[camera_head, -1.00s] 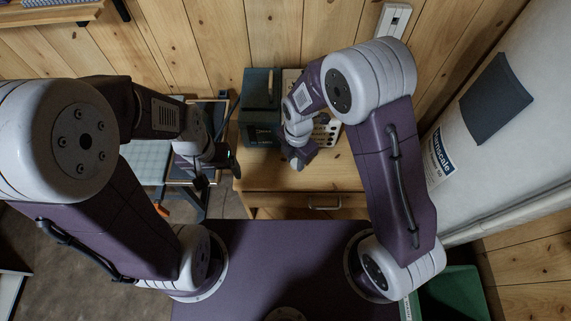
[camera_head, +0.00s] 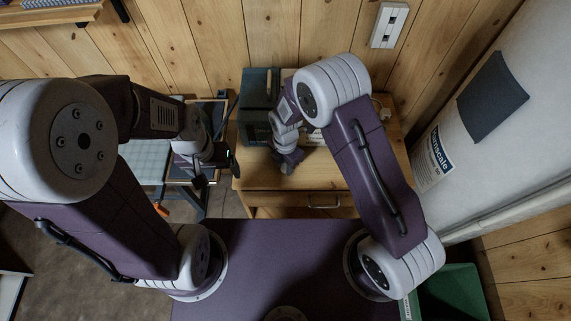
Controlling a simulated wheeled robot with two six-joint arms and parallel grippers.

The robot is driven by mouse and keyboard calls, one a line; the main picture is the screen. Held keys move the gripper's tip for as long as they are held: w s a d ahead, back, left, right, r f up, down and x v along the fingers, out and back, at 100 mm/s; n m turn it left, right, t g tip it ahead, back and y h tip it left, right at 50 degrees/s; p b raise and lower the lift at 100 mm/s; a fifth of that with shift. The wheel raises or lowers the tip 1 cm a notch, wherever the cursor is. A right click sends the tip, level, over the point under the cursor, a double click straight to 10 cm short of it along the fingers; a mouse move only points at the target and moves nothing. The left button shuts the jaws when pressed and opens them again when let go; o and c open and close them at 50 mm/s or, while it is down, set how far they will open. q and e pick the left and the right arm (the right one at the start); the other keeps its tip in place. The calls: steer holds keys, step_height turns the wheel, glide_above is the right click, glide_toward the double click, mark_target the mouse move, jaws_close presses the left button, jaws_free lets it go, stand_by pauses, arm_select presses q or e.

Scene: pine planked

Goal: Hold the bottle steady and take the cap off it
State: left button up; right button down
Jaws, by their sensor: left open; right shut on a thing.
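My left gripper (camera_head: 218,170) is open at the left edge of the wooden cabinet, its dark fingers pointing down and right. My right gripper (camera_head: 288,166) is over the cabinet top near its front edge. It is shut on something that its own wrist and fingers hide. A clear gap separates the two grippers. I cannot make out the bottle or its cap in this view.
The wooden cabinet (camera_head: 262,172) has a drawer in front. A dark green box (camera_head: 259,90) stands at its back, by the plank wall. A work stand (camera_head: 150,160) is at left, a white cylinder (camera_head: 470,125) at right, and a green bin (camera_head: 450,295) at lower right.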

mark_target(285, 167)
steer(key=shift+s+d+f, duration=0.1)
steer(key=shift+s+f, duration=0.25)
steer(key=shift+f, duration=0.2)
steer(key=c, duration=1.1)
jaws_free()
steer(key=shift+b, duration=0.3)
steer(key=shift+f, duration=0.1)
steer(key=shift+s, duration=0.1)
step_height(285, 167, up, 14)
steer(key=w, duration=0.1)
steer(key=shift+f+p, duration=0.25)
steer(key=shift+p, duration=0.2)
